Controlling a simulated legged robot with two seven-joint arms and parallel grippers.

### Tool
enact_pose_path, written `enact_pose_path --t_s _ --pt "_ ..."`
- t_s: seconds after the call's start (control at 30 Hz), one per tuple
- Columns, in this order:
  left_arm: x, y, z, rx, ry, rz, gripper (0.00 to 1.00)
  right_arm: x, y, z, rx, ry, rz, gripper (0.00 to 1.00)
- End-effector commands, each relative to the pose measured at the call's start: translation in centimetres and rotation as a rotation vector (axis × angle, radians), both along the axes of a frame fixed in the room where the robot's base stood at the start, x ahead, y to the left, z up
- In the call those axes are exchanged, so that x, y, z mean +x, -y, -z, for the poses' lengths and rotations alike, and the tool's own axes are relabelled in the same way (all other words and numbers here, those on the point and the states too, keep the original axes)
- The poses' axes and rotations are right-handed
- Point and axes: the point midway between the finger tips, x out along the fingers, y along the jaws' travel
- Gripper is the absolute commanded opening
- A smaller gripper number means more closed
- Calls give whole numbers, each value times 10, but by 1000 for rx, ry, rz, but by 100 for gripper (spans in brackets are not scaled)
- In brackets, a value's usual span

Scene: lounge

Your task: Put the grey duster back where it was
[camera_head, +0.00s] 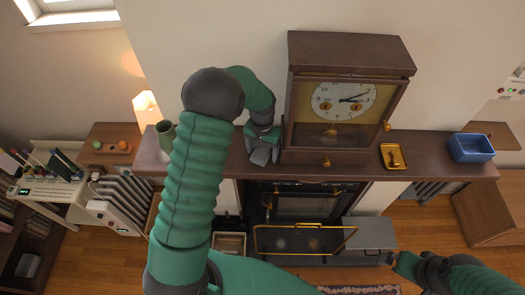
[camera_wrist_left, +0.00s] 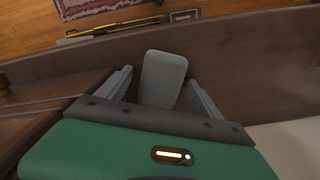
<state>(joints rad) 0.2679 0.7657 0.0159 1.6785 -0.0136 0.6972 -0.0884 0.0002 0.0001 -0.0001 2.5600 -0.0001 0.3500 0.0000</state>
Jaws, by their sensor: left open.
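The grey duster (camera_head: 260,157) is a small grey block with a rounded outline on the brown mantel shelf (camera_head: 430,152), just left of the clock. In the left wrist view the grey duster (camera_wrist_left: 163,78) stands between the two spread fingers of my left gripper (camera_wrist_left: 160,98). The fingers show gaps on both sides of it. In the head view my left gripper (camera_head: 263,148) is over the shelf beside the clock and partly hides the duster. My right gripper (camera_head: 403,262) is low at the right, away from the shelf, and its fingers are unclear.
The wooden clock (camera_head: 347,52) with its glass door stands close right of my left gripper. A yellow tray (camera_head: 394,157) and a blue box (camera_head: 471,148) sit further right on the shelf. A green vase (camera_head: 166,135) is at its left end. The fireplace (camera_head: 303,205) is below.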

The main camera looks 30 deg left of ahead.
Motion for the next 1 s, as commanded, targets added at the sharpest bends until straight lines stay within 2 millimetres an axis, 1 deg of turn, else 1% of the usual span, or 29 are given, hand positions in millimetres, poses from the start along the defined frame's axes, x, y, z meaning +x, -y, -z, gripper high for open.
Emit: enact_pose_path --t_s 0.17,0.27,0.37,0.5,0.6,0.7,0.8,1.0 --pt "0 1 -3 1 1 0 75 0 0 3 0 0 0 100" --pt "1 1 -15 3 4 0 75 0 0 11 0 0 0 100" --pt "2 2 -38 5 7 0 75 0 0 24 0 0 0 100" --pt "1 2 -75 5 7 0 75 0 0 38 0 0 0 100" --pt "1 1 -98 3 5 1 75 0 0 44 0 0 0 100" --pt "1 1 -113 2 3 1 75 0 0 47 0 0 0 100" --pt "1 1 -119 2 0 0 75 0 0 47 0 0 0 100" --pt "0 1 -121 1 -2 0 75 0 0 46 0 0 0 100"
